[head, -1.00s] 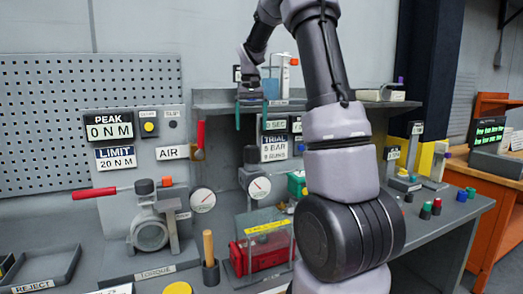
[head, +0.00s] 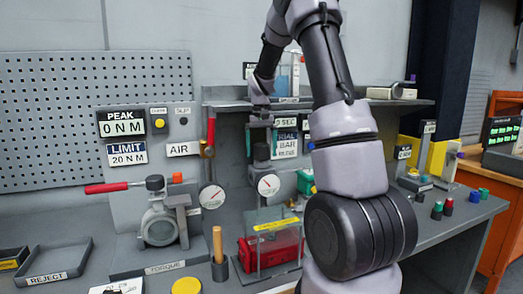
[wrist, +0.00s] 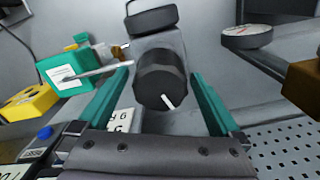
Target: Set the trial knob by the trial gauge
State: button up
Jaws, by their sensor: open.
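The trial knob (head: 262,152) is a dark cylinder on top of a grey block, below the shelf. In the wrist view the dark knob (wrist: 160,75) shows a white pointer mark. My gripper (wrist: 158,82) is open, with one teal finger on each side of the knob; I cannot tell if either touches it. In the head view my gripper (head: 262,128) hangs down over the knob. The trial gauge (head: 269,185) is a round white dial just below the knob; its reading is too small to tell. The TRIAL sign (head: 287,140) is partly covered by my arm.
The shelf (head: 225,104) overhangs the knob area. A second gauge (head: 212,196) and a red-handled AIR valve (head: 210,135) stand to the left. A clear-covered box with red contents (head: 270,245) sits in front. A green box (head: 305,182) is at the right.

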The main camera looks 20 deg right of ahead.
jog(key=c, duration=1.3)
jog(key=shift+m, duration=0.4)
jog(key=m, duration=0.4)
jog(key=shift+m, duration=0.4)
jog(key=m, duration=0.6)
jog(key=shift+d+r, duration=0.1)
jog(key=o, duration=1.3)
